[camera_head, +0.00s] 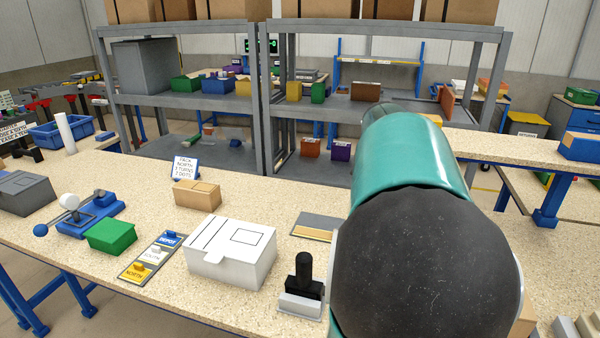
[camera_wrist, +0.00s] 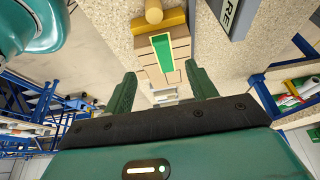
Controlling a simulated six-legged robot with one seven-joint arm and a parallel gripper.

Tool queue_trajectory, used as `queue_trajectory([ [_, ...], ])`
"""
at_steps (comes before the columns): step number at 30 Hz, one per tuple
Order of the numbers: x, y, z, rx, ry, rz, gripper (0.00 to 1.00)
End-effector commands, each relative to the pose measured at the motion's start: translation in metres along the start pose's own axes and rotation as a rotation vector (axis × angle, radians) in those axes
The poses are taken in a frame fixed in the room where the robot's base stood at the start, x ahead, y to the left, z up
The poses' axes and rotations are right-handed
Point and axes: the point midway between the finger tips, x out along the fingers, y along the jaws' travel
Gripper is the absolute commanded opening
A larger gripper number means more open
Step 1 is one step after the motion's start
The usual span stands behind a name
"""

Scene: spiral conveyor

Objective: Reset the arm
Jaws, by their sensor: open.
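My gripper (camera_wrist: 163,95) shows in the wrist view with its two green fingers spread apart and nothing between them. Beyond the fingertips is a tan box (camera_wrist: 180,50) with a green strip on it, and I cannot tell its exact distance. My arm, teal with a dark rounded joint, fills the right middle of the head view and hides part of the bench. The gripper itself does not show in the head view.
The speckled bench (camera_head: 150,215) carries a white box (camera_head: 232,255), a green box (camera_head: 111,236), a cardboard box (camera_head: 197,194), a black-handled stamp (camera_head: 303,280) and a small sign (camera_head: 185,167). Grey shelves (camera_head: 215,103) stand behind. A yellow block with a wooden knob (camera_wrist: 154,14) shows in the wrist view.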

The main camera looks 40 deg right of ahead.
Motion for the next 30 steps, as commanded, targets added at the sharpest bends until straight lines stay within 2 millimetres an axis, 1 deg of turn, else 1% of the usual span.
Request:
queue_trajectory([
  [5,0.000,0.000,0.001,-0.003,-0.001,-0.001,0.57],
  [8,-0.001,0.004,0.011,-0.063,-0.023,-0.017,0.57],
  [11,-0.007,0.015,0.041,-0.248,-0.085,-0.069,0.57],
  [14,-0.019,0.040,0.086,-0.545,-0.165,-0.168,0.57],
  [15,-0.024,0.054,0.106,-0.680,-0.194,-0.219,0.57],
  [17,-0.033,0.076,0.135,-0.884,-0.228,-0.303,0.57],
  [18,-0.039,0.092,0.152,-1.017,-0.242,-0.361,0.57],
  [20,-0.046,0.119,0.177,-1.213,-0.254,-0.453,0.57],
  [21,-0.051,0.138,0.191,-1.341,-0.254,-0.517,0.57],
  [23,-0.056,0.167,0.211,-1.531,-0.244,-0.615,0.57],
  [24,-0.059,0.187,0.222,-1.653,-0.229,-0.684,0.57],
  [25,-0.060,0.202,0.230,-1.744,-0.212,-0.736,0.57],
  [27,-0.060,0.236,0.245,-1.939,-0.163,-0.852,0.57],
  [30,-0.057,0.274,0.259,-2.158,-0.078,-0.991,0.57],
])
